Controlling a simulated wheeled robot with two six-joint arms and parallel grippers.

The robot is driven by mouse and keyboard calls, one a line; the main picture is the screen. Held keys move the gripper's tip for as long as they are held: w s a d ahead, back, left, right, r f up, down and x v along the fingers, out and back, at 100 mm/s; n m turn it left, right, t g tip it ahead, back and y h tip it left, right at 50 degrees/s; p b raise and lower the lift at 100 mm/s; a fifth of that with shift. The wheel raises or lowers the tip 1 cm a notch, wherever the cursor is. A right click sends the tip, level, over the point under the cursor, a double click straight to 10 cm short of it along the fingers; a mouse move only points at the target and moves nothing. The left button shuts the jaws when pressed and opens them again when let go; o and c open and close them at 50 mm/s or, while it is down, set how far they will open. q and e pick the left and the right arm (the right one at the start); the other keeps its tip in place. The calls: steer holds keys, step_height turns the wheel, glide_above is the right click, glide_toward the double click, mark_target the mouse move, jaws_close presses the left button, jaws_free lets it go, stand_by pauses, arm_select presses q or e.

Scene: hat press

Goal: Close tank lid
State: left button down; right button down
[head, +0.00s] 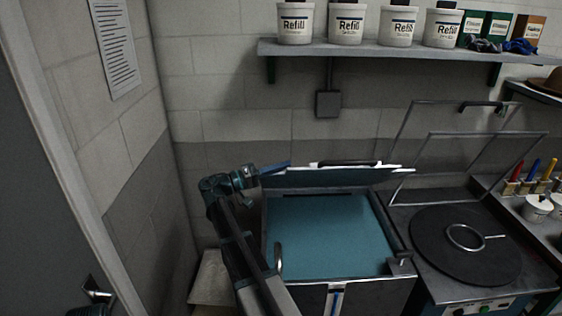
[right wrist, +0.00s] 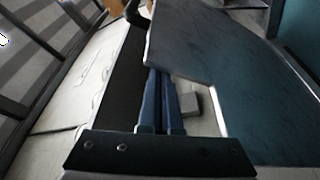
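The tank (head: 345,284) is a dark metal box with blue-green liquid (head: 325,235) inside. Its lid (head: 330,178) is raised at the back and seen nearly edge-on in the head view, with a dark handle bar along its top edge. The lid also shows as a large dark plate in the right wrist view (right wrist: 225,75). My right gripper (head: 288,164) is at the lid's left end, by its upper edge. Its blue fingers (right wrist: 161,75) lie close together beside the lid, with nothing seen between them. Whether they touch the lid is unclear.
A hot plate with a round black top (head: 465,262) and a raised wire frame stands right of the tank. A wall shelf (head: 375,50) with white Refill tubs is above. A grey box (head: 328,104) is on the wall. A door is at the left.

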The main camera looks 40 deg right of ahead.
steer(key=s+a+f+b, duration=0.3)
steer(key=f+b, duration=0.3)
steer(key=f, duration=0.1)
steer(key=s+a+f+b, duration=0.3)
steer(key=s+f+b, duration=0.1)
steer(key=f+b, duration=0.3)
steer(key=shift+s+f, duration=0.15)
steer(key=shift+f, duration=0.45)
step_height(320, 180, up, 5)
steer(key=w+d+p, duration=0.1)
steer(key=p, duration=0.3)
steer(key=w+a+f+b, duration=0.3)
steer(key=w+a+f, duration=0.1)
steer(key=a, duration=0.4)
steer(key=shift+w+f+b, duration=0.2)
steer(key=shift+w+b, duration=0.1)
steer(key=shift+w, duration=0.35)
